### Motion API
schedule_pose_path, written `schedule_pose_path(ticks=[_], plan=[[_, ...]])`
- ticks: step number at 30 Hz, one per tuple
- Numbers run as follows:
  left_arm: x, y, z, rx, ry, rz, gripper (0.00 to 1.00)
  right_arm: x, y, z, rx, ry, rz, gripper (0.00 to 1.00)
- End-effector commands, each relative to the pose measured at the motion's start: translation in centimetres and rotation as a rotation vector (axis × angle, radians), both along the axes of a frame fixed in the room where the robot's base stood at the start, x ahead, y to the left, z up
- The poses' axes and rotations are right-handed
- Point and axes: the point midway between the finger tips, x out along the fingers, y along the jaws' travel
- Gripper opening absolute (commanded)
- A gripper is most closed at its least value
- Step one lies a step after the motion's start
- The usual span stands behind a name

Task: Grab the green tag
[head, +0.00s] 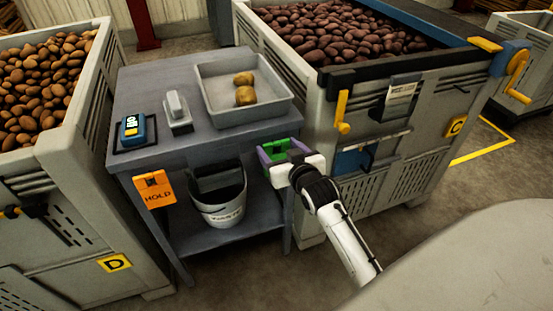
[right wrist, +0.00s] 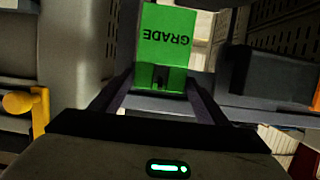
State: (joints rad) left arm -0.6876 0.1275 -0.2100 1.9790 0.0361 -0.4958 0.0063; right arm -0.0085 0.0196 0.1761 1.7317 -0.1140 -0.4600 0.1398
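The green tag (head: 275,150) is at the right front edge of the grey table in the head view, partly hidden by my right gripper. In the right wrist view the green tag (right wrist: 167,38) stands upright, with the word GRADE appearing upside down and a green block at its lower end. My right gripper (head: 281,153) is at the tag, its two fingers well apart. In the right wrist view the fingers of the right gripper (right wrist: 160,80) lie on either side of the green block; firm contact cannot be made out. My left gripper is not in view.
The grey table (head: 150,85) bears a tray (head: 215,95) with two potatoes, a blue device (head: 132,130) and a grey-white device (head: 177,110). An orange HOLD tag (head: 154,189) hangs on its front. A bucket (head: 220,205) stands below. Potato crates flank the table.

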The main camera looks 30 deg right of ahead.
Motion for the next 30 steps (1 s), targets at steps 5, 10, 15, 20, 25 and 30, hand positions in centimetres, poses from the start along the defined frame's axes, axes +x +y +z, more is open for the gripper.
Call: schedule_pose_path(ticks=[5,10,15,20,25,30], plan=[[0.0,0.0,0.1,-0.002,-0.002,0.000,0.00,0.0,0.0,0.0,0.000,0.000,0.000,0.37],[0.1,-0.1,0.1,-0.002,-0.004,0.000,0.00,0.0,0.0,0.0,0.000,-0.001,0.000,0.29],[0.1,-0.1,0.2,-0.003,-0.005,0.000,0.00,0.0,0.0,0.2,0.000,-0.001,0.000,0.29],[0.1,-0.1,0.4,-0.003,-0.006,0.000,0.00,0.0,0.0,1.5,-0.001,-0.004,0.000,0.29],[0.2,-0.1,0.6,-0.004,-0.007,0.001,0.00,-2.6,0.6,1.1,0.001,0.003,0.000,0.29],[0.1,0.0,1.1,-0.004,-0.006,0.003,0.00,-3.8,0.9,3.8,-0.002,-0.008,0.000,0.29]])
